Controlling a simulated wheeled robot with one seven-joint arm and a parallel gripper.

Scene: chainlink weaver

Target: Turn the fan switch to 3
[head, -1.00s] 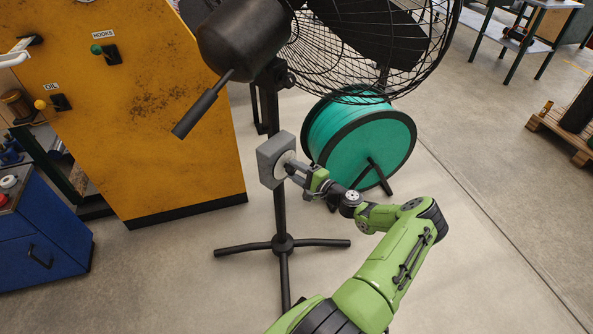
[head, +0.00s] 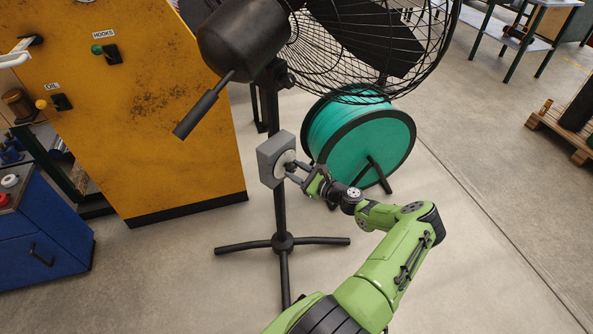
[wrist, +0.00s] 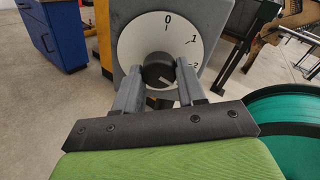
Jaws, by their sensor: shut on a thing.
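The fan switch is a grey box (head: 266,165) on the fan's black pole, with a round white dial plate facing my gripper. In the wrist view, the dial plate (wrist: 140,42) shows 0 at the top, with 1 and 2 down its right side. A 3 is not visible; my gripper covers the lower dial. The dark round knob (wrist: 157,68) sits at the dial's centre, with a short pale mark on it. Which number that mark faces is hard to tell. My gripper (head: 291,171) is shut on the knob, one finger on each side.
The black fan (head: 340,50) stands over the switch, its motor housing (head: 240,40) overhanging at upper left. A teal reel (head: 350,135) is close behind my gripper. A yellow cabinet (head: 170,130) stands left.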

